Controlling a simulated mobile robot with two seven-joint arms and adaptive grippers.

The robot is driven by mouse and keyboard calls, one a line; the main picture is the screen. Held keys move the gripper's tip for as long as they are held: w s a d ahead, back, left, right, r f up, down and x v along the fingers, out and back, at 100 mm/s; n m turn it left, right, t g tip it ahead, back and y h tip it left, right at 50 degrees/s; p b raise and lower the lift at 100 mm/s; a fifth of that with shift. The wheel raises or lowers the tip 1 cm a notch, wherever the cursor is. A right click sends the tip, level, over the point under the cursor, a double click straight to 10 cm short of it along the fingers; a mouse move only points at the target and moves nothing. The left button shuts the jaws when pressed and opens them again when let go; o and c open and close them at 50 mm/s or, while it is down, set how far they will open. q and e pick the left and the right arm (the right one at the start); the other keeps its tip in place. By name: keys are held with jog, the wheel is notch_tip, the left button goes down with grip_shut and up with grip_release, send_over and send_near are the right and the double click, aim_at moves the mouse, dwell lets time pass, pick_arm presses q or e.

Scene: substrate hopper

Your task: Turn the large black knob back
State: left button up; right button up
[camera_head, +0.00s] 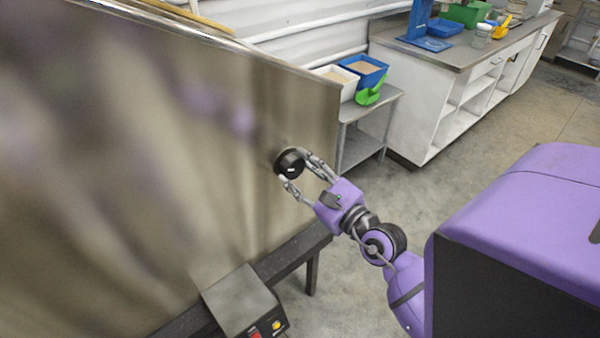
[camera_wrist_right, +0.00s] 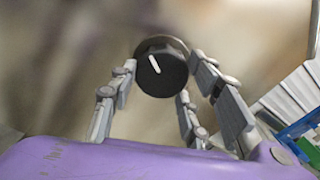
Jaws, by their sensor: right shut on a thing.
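The large black knob (camera_head: 289,162) sits on the side wall of the big metal hopper (camera_head: 180,150). My right gripper (camera_head: 293,172) reaches it from the lower right, with its fingers on either side of the knob. In the right wrist view the knob (camera_wrist_right: 161,70) shows a white pointer line tilted a little to the left of upright. The fingers of my right gripper (camera_wrist_right: 165,80) flank its left and right sides there. My left gripper is not in either view.
A control box (camera_head: 240,303) with a red switch and a yellow button stands below the hopper wall. A small metal table (camera_head: 385,105) holds a blue bin (camera_head: 364,70), a white bin and a green scoop (camera_head: 369,92). A white counter (camera_head: 440,90) stands behind. Open floor (camera_head: 500,130) lies to the right.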

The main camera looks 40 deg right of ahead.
jog(key=shift+f, duration=0.1)
jog(key=o, duration=1.1)
jog(key=shift+a, duration=0.1)
jog(key=s+d, duration=0.1)
jog(key=s, duration=1.1)
